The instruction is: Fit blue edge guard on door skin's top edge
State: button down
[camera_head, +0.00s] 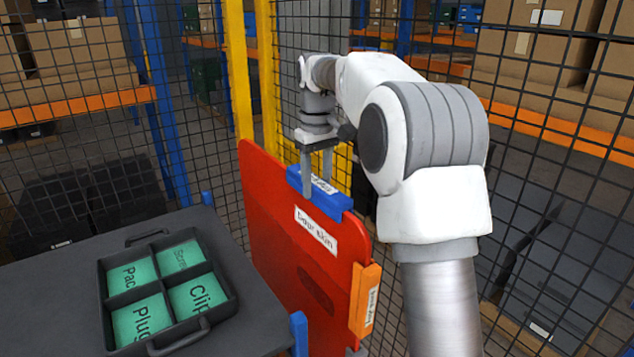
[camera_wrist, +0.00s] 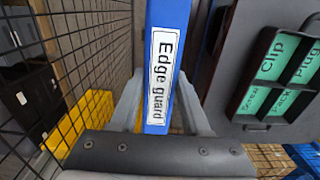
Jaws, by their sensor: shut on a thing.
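The blue edge guard (camera_head: 330,203), with a white label, is at the top edge of the red door skin (camera_head: 270,210) in the head view. It lies along that edge, about midway; I cannot tell if it is pressed fully down. The door skin stands upright with a white "Door skin" label. My gripper (camera_head: 317,172) points down from above, shut on the edge guard. In the wrist view, the edge guard (camera_wrist: 165,25) runs lengthwise between the fingers of my gripper (camera_wrist: 158,88), its "Edge guard" label readable. The door skin's edge under the guard is hidden there.
An orange labelled piece (camera_head: 364,300) sits on the door skin's right edge. A dark table (camera_head: 60,310) at left holds a black divided tray (camera_head: 232,297) with green labelled compartments. Yellow posts (camera_head: 239,70) and black mesh fencing stand behind; shelves with boxes are beyond.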

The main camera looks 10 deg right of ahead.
jog(key=shift+c, duration=1.5)
grip_release()
notch_tip(320, 180, up, 12)
jog(key=p, duration=0.2)
